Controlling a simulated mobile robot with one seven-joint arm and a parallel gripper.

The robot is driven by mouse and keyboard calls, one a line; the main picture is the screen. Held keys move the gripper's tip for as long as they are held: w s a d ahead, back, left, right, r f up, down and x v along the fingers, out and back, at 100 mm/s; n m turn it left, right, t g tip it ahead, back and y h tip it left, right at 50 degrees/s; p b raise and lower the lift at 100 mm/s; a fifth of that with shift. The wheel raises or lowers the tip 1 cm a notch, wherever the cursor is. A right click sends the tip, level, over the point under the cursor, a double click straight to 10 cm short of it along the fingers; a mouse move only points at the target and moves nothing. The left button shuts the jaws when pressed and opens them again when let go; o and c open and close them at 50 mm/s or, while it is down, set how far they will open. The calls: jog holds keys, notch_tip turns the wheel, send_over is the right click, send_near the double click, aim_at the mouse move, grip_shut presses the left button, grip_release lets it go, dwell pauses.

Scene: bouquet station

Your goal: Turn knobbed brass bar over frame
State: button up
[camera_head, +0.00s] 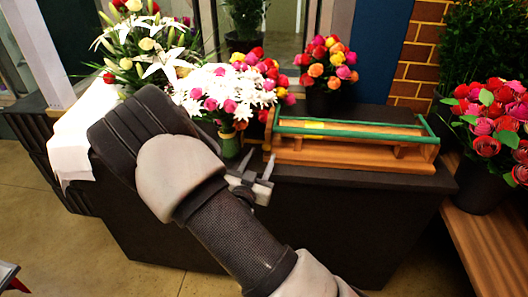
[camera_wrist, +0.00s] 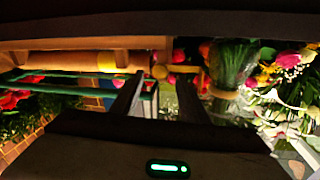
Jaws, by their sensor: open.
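The wooden frame (camera_head: 350,160) with green rails stands on the dark counter, right of centre in the head view. In the wrist view its green rails (camera_wrist: 80,75) and wood lie on the left. A short brass-coloured piece with a round knob (camera_wrist: 160,72) shows in the wrist view just beyond my fingertips, beside the frame's end. It looks like the knobbed brass bar; its full length cannot be made out. My gripper (camera_head: 258,163) is open and empty in front of the counter, near the frame's left end. Its two fingers (camera_wrist: 158,82) stand apart, short of the knob.
A green glass vase (camera_wrist: 232,65) of white and pink flowers (camera_head: 225,90) stands close left of the frame. A dark pot of mixed roses (camera_head: 325,95) is behind it. White cloth (camera_head: 75,135) hangs at the counter's left. Red roses (camera_head: 490,140) stand on the right bench.

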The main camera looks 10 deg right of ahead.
aim_at(266, 148)
jog(key=shift+x, duration=1.8)
grip_shut()
